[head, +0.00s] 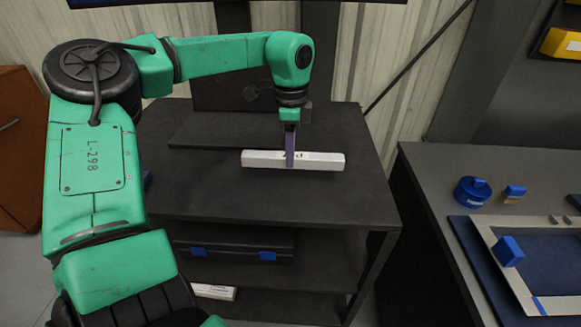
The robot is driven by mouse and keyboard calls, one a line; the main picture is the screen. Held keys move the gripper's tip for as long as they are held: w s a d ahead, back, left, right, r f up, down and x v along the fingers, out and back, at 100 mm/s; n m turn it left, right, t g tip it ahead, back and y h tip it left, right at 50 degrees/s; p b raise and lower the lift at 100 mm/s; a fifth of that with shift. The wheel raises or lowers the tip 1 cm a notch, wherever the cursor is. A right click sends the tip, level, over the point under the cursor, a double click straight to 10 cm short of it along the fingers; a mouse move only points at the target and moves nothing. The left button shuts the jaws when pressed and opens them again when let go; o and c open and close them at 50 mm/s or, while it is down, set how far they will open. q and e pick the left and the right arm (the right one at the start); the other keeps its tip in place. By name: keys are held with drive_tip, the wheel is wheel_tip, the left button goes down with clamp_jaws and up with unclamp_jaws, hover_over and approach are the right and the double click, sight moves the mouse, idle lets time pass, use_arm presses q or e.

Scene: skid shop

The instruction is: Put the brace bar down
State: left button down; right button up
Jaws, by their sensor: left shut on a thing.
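The brace bar (322,160) is a white, straight bar lying crosswise at the middle of the black cart's top shelf (240,198). My left gripper (290,158) points down over it and is shut on its middle, with a purple finger in front of the bar. The bar looks level and at or very near the shelf surface; I cannot tell whether it touches. My right gripper is not in view.
A raised dark slab (215,130) lies behind the bar on the cart. Lower shelves hold a dark case (235,243) with blue latches and another white bar (214,292). At right, a bench (440,185) carries a blue round container (472,191) and a pale frame (497,250). The cart's front top is clear.

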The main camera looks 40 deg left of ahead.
use_arm(q)
drive_tip(key=f, duration=0.4)
drive_tip(key=shift+s+d, duration=0.2)
drive_tip(key=shift+d, duration=0.1)
drive_tip(key=shift+w+a+f, duration=0.15)
drive_tip(key=shift+f, duration=0.2)
drive_tip(key=c, duration=0.5)
unclamp_jaws()
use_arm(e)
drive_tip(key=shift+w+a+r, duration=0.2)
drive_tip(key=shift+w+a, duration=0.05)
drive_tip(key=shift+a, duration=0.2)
use_arm(q)
drive_tip(key=shift+r, duration=0.2)
wheel_tip(320, 180, up, 12)
drive_tip(key=shift+f, duration=0.1)
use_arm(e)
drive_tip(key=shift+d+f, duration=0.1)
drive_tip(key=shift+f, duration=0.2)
